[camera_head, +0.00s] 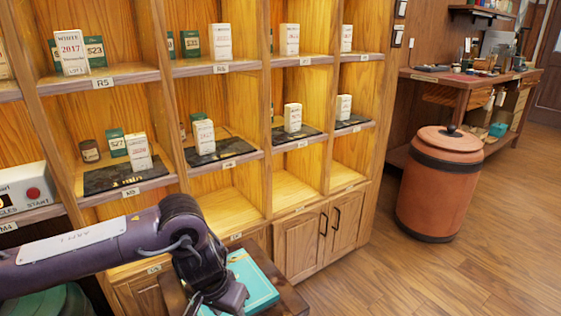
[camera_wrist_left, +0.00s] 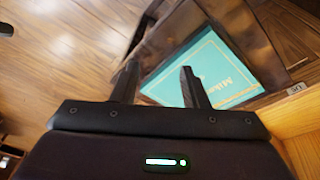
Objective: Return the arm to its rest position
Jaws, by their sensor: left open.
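My left arm comes in from the left in the head view, and my left gripper (camera_head: 215,299) hangs at its end, partly hidden by the wrist. It is beside and over a flat teal box (camera_head: 254,282) on a small dark wooden stand (camera_head: 288,300). In the left wrist view the two fingers of the gripper (camera_wrist_left: 158,88) are apart with nothing between them. The teal box (camera_wrist_left: 205,70) lies beyond the fingertips, with pale lettering on its top. I cannot tell the exact gap between fingers and box. My right gripper is in neither view.
A wooden shelf (camera_head: 170,72) stands close behind my arm, with white and green boxes on dark mats. A device with a red button (camera_head: 32,193) sits at the left. A terracotta bin (camera_head: 440,185) and a workbench (camera_head: 470,85) stand right. The floor (camera_head: 450,275) is clear.

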